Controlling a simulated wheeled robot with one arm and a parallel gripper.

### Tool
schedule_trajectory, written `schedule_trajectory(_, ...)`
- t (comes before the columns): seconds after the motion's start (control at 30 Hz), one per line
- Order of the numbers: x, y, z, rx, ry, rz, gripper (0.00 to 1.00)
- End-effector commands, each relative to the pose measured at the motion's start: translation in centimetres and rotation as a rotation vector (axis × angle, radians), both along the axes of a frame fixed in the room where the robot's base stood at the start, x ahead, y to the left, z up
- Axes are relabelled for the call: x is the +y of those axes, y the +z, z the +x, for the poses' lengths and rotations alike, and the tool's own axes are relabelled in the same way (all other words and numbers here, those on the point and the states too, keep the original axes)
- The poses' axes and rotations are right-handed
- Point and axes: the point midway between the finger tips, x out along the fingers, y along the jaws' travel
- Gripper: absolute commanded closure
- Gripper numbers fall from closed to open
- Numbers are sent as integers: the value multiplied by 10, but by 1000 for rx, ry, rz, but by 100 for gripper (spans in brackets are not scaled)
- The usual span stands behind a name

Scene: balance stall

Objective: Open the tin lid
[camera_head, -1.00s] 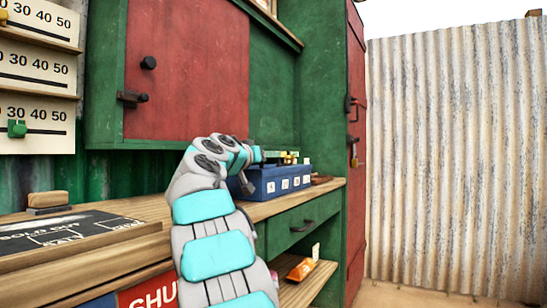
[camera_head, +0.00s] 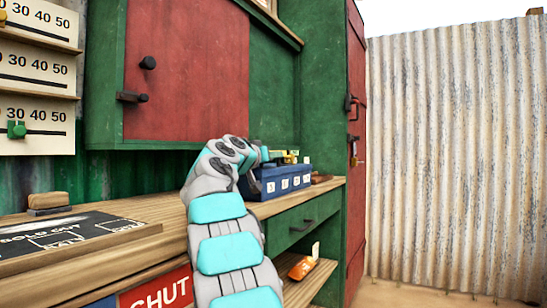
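A blue box (camera_head: 287,184) with white labels on its front stands on the wooden counter, to the right of my arm. It may be the tin; I cannot make out a separate lid. Small yellow and dark pieces (camera_head: 287,157) show at its top. My gripper (camera_head: 252,185) is at the box's left end, mostly hidden behind my own wrist. A dark part of it points down there. I cannot tell whether it touches the box, or whether its fingers are open or shut.
A red cupboard door (camera_head: 187,65) hangs above the counter (camera_head: 165,212). A dark board (camera_head: 65,232) and a wooden block (camera_head: 48,200) lie at the left. Below are a green drawer (camera_head: 290,228) and a shelf with an orange item (camera_head: 302,268). A corrugated wall (camera_head: 460,160) stands at the right.

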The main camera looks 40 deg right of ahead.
Motion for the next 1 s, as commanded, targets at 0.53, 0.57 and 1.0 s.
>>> schedule_trajectory(0.53, -1, 0, -1, -1, -2, 1, 100)
schedule_trajectory(0.57, -1, 0, -1, -1, -2, 1, 100)
schedule_trajectory(1.0, -1, 0, -1, 0, -2, 2, 100)
